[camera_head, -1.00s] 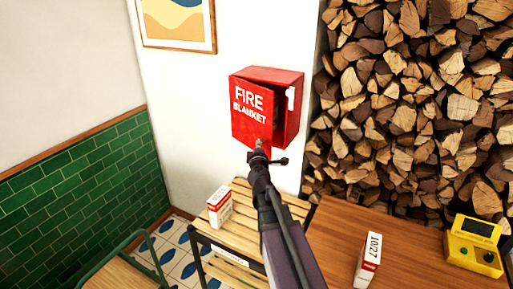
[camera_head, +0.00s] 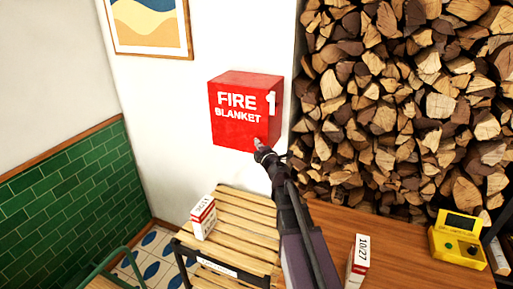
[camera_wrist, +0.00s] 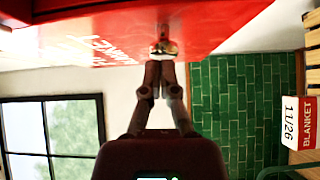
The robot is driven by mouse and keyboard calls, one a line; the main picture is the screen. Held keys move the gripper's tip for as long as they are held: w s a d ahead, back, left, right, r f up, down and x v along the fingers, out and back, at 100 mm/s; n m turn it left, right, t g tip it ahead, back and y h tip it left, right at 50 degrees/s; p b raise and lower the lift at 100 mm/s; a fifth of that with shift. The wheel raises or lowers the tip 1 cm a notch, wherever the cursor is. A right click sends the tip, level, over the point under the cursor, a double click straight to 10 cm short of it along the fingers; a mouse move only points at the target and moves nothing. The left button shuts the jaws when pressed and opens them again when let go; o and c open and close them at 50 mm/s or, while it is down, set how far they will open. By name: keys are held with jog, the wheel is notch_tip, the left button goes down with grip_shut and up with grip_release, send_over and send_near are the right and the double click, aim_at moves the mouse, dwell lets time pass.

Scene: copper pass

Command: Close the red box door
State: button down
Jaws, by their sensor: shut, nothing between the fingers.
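The red box (camera_head: 245,112) hangs on the white wall, its front lettered "FIRE BLANKET". Its red door (camera_head: 235,125) looks flush with the box, with no gap showing in the head view. My gripper (camera_head: 259,147) is shut and empty, with its tips at the lower right of the door front. In the wrist view the door (camera_wrist: 120,40) spans the top, and my shut fingers (camera_wrist: 160,72) point at a small round metallic knob (camera_wrist: 163,48) on it. They are touching or very close; I cannot tell which. The fingers partly hide the door's lower right corner.
A slatted wooden stand (camera_head: 240,220) below the box holds a red-and-white carton (camera_head: 203,217). A wooden table (camera_head: 330,235) at right holds another carton (camera_head: 358,260) and a yellow device (camera_head: 457,240). Stacked firewood (camera_head: 400,100) fills the right. A framed picture (camera_head: 150,25) hangs upper left.

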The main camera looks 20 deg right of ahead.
jog(key=shift+w+d+r, duration=0.3)
jog(key=shift+w+d, duration=0.35)
jog(key=shift+d, duration=0.15)
jog(key=shift+w+d+r, duration=0.1)
jog(key=s+a, duration=0.3)
jog(key=s, duration=0.2)
jog(key=s+d, duration=0.2)
jog(key=d, duration=0.7)
jog(key=shift+s+p, duration=0.25)
jog(key=shift+p, duration=0.05)
dwell(0.3)
dwell(0.4)
